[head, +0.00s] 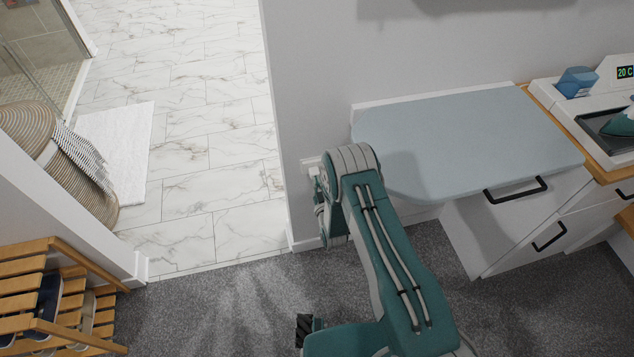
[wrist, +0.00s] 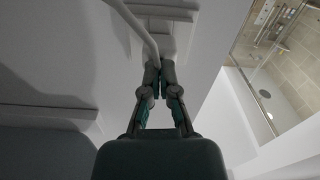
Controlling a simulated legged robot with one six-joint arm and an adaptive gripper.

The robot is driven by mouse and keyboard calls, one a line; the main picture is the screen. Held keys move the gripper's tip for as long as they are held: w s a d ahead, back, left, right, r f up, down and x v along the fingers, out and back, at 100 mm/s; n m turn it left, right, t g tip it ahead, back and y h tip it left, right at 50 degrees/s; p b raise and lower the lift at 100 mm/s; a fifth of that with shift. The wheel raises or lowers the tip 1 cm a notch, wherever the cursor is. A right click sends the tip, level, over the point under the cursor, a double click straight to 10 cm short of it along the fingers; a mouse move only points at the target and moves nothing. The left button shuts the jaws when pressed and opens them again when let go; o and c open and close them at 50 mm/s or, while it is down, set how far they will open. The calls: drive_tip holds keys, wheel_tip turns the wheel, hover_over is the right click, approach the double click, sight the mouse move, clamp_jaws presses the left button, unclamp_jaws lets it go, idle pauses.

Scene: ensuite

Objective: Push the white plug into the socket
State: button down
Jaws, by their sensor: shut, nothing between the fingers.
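The white socket plate (wrist: 160,6) is on the wall at the top of the wrist view. A white plug (wrist: 178,38) appears at it, just beyond my fingertips. A white cable (wrist: 138,22) runs down from the upper left to the fingertips. My gripper (wrist: 160,68) is shut and points at the plug. It looks very close, but I cannot tell whether it touches, or how deep the plug sits. In the head view, the socket plate (head: 310,161) shows at the wall's corner, left of my arm, which hides much of that spot.
A blue-grey ironing board (head: 460,140) stands right of my arm, over white drawers (head: 545,225) with black handles. A doorway onto a marble-tiled floor (head: 190,110) opens at left. A wooden shoe rack (head: 55,295) is at lower left. Grey carpet (head: 210,315) lies clear between.

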drive_tip(key=v, duration=1.4)
drive_tip(key=shift+s, duration=0.15)
drive_tip(key=shift+f, duration=0.1)
